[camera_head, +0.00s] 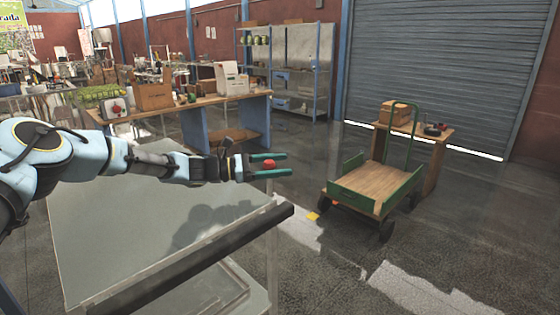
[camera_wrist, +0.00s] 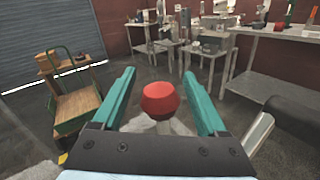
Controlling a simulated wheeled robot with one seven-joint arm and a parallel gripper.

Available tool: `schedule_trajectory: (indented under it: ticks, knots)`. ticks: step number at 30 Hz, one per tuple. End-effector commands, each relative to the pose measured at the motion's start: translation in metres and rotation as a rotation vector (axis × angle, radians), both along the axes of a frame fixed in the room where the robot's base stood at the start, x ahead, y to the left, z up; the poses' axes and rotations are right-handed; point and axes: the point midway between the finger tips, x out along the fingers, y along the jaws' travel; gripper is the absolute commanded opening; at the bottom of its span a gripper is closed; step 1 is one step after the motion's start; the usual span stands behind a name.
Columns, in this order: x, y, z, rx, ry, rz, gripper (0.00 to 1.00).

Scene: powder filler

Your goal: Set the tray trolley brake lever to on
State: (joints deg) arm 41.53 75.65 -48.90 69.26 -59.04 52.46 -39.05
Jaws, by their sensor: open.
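The tray trolley (camera_head: 110,215) has a pale grey top and stands in the foreground, below my arm. A red knob (camera_head: 269,163), which looks like the end of its brake lever, shows near the trolley's far right corner. My gripper (camera_head: 289,164) is open, with one teal finger on each side of the knob. In the wrist view the red knob (camera_wrist: 160,99) sits between the open fingers, with visible gaps on both sides. A pale stem shows under it; its lower part is hidden by the gripper body. I cannot read the lever's on or off marking.
A dark bar (camera_head: 200,262) runs along the trolley's near edge. A green flatbed cart (camera_head: 375,182) stands on the floor to the right. A workbench (camera_head: 205,101) with boxes is behind my arm. The floor between the trolley and the cart is clear.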

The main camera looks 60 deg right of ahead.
Motion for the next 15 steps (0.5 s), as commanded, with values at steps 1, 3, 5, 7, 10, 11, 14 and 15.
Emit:
schedule_trajectory:
  ticks: [1, 3, 5, 7, 10, 11, 14, 15]
  knots:
    - [-0.0019, -0.0016, 0.0005, 0.000, 0.000, 0.000, 0.76]
    - [-0.0027, -0.0027, 0.0001, 0.000, -0.001, 0.001, 0.76]
    - [-0.0029, -0.0028, -0.0001, 0.000, -0.001, 0.001, 0.76]
    - [-0.0028, -0.0027, -0.0003, 0.000, -0.001, 0.001, 0.76]
    - [-0.0029, -0.0026, -0.0004, 0.000, -0.001, 0.001, 0.76]
    - [-0.0028, -0.0026, -0.0004, 0.000, -0.001, 0.001, 0.72]
    - [-0.0028, -0.0026, -0.0003, 0.000, -0.001, 0.001, 0.61]
    - [-0.0028, -0.0026, -0.0003, 0.000, -0.001, 0.001, 0.57]
